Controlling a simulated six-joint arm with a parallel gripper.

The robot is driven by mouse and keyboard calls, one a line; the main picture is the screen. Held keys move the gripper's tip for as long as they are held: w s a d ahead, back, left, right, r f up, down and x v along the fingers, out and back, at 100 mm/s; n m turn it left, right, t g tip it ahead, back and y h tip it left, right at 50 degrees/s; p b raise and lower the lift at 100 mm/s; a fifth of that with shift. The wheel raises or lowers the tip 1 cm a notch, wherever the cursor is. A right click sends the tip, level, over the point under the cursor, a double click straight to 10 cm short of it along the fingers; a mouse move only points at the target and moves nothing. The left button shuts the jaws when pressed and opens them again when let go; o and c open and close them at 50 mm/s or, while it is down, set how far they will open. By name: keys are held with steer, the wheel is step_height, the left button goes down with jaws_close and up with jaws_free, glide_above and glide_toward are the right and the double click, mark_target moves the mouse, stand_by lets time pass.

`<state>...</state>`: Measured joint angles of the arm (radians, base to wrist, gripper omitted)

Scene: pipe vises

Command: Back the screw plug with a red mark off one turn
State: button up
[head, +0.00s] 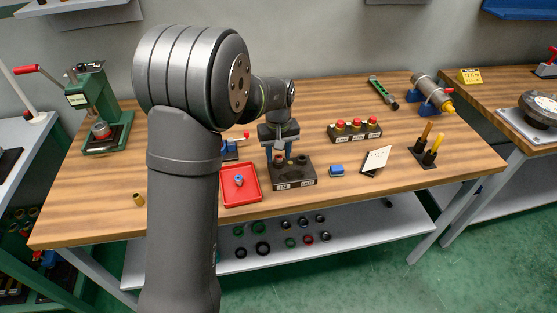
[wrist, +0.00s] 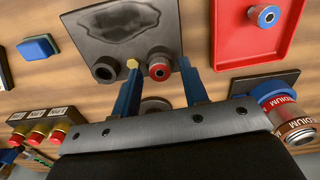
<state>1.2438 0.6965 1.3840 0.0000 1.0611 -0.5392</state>
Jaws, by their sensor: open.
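A dark block (wrist: 85,22) carries two round fittings on its upper face. One is a plug with a red ring (wrist: 160,68) and a grey centre; the other is a plain black ring (wrist: 105,68). In the head view the block (head: 292,175) stands at the table's front middle with two pale labels on its front. My gripper (wrist: 159,66) is open, its two blue fingers on either side of the red-ringed plug. I cannot tell whether they touch it. A small brass hexagonal piece (wrist: 132,63) shows at the left fingertip. In the head view my gripper (head: 280,143) is above the block.
A red tray (head: 226,197) with a blue-ringed fitting (head: 239,181) stands left of the block. To the right are a blue block (head: 337,171), a note card (head: 377,160) and a row of red-topped fittings (head: 355,126). A green press (head: 95,100) stands far left.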

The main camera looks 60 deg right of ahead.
steer(key=m, duration=0.7)
steer(key=shift+c, duration=0.4)
jaws_close()
steer(key=n, duration=1.4)
steer(key=shift+n, duration=0.3)
